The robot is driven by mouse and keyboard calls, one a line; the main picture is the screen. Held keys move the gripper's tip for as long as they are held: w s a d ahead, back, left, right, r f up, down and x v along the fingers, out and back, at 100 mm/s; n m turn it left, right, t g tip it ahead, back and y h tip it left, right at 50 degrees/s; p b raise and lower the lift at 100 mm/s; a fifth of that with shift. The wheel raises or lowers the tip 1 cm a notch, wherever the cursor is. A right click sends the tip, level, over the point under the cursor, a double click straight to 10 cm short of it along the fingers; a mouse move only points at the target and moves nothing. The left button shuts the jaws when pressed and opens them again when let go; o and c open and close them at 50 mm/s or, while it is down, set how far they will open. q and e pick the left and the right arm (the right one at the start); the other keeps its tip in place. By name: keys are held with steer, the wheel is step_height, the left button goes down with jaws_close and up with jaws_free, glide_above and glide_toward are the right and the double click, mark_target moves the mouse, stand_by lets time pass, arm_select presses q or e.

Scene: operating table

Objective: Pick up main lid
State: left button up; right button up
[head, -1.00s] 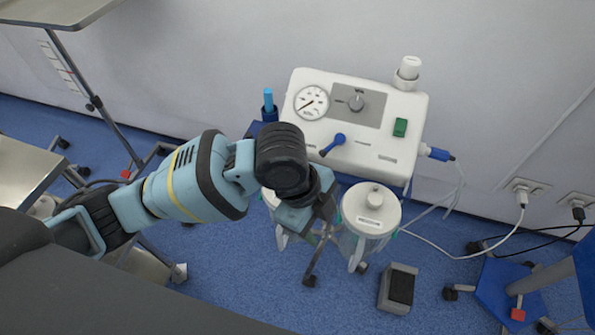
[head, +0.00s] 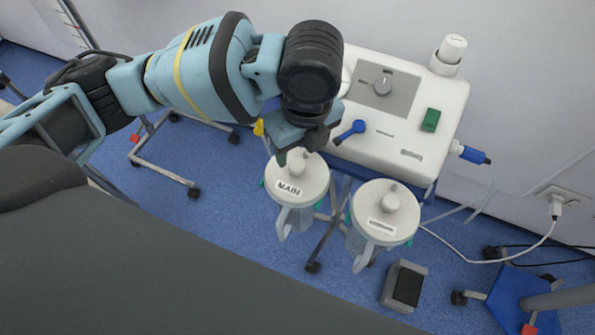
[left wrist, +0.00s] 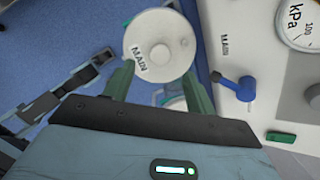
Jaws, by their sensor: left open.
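The main lid (head: 310,180) is a round white lid with a central knob and a MAIN label. It sits on a clear jar with a handle, below the suction unit. It also shows in the left wrist view (left wrist: 160,26), at the top, just beyond the fingertips. My left gripper (head: 299,148) is at the far edge of this lid in the head view, partly covering it. In the left wrist view its green fingers (left wrist: 157,78) stand apart with nothing held between them. I cannot tell whether a finger touches the lid. My right gripper is not in view.
A second lidded jar (head: 401,225) stands close to the right. The white suction unit (head: 440,110), with a blue lever (head: 348,132), is just behind. A foot pedal (head: 405,285) lies on the floor. A dark surface (head: 150,270) fills the lower left.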

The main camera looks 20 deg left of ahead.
mark_target(297, 164)
arm_select(q)
steer(key=shift+w+a+f+b, duration=0.2)
steer(key=shift+f+b, duration=0.2)
steer(key=shift+f, duration=1.05)
steer(key=shift+w+a+f+b, duration=0.15)
steer(key=shift+f+b, duration=0.2)
steer(key=shift+f, duration=1.1)
steer(key=shift+s+r, duration=0.1)
jaws_close()
